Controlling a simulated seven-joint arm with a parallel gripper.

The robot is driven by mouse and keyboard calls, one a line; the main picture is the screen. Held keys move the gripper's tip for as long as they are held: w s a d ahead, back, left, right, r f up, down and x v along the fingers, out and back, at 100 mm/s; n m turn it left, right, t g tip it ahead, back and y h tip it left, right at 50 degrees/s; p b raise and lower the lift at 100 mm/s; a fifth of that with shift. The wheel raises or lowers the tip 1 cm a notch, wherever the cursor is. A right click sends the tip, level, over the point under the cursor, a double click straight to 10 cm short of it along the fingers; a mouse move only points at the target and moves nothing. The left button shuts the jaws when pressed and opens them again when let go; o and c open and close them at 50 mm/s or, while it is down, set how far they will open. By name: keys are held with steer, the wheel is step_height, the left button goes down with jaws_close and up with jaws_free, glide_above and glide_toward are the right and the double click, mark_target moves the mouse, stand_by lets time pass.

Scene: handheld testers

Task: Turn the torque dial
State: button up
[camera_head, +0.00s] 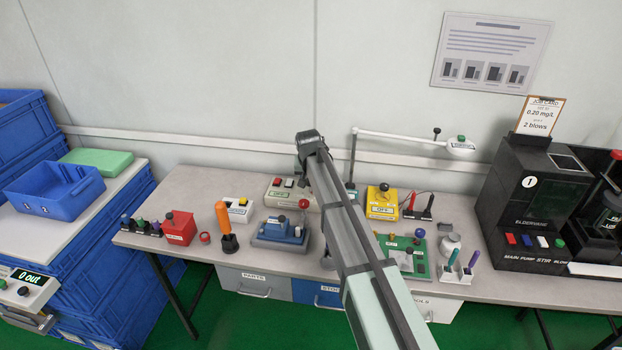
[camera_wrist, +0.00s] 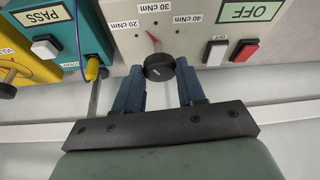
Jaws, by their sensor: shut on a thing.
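A red pointer (camera_wrist: 152,36) on the panel stands between the 20 cNm and 30 cNm labels. A green display on the box reads OFF. In the head view, the cream tester (camera_head: 276,192) stands at the back of the bench; my arm hides the dial and my gripper there.
A teal tester (camera_wrist: 68,35) marked PASS, with a yellow plug, and a yellow tester (camera_wrist: 12,62) stand beside the cream box. White and red buttons (camera_wrist: 244,52) sit near the dial. A blue device (camera_head: 281,232) and an orange-handled tool (camera_head: 227,230) stand in front.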

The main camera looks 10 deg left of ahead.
steer(key=m+h, duration=0.1)
steer(key=m, duration=0.1)
steer(key=m+h, duration=0.1)
steer(key=m, duration=0.2)
steer(key=shift+a+m, duration=0.2)
steer(key=shift+m, duration=0.1)
steer(key=shift+g, duration=0.3)
steer(key=o, duration=1.1)
steer(key=shift+c, duration=0.2)
steer(key=v, duration=1.3)
steer(key=shift+s+a+r, duration=0.15)
steer(key=shift+s+r, duration=0.05)
steer(key=shift+r, duration=0.15)
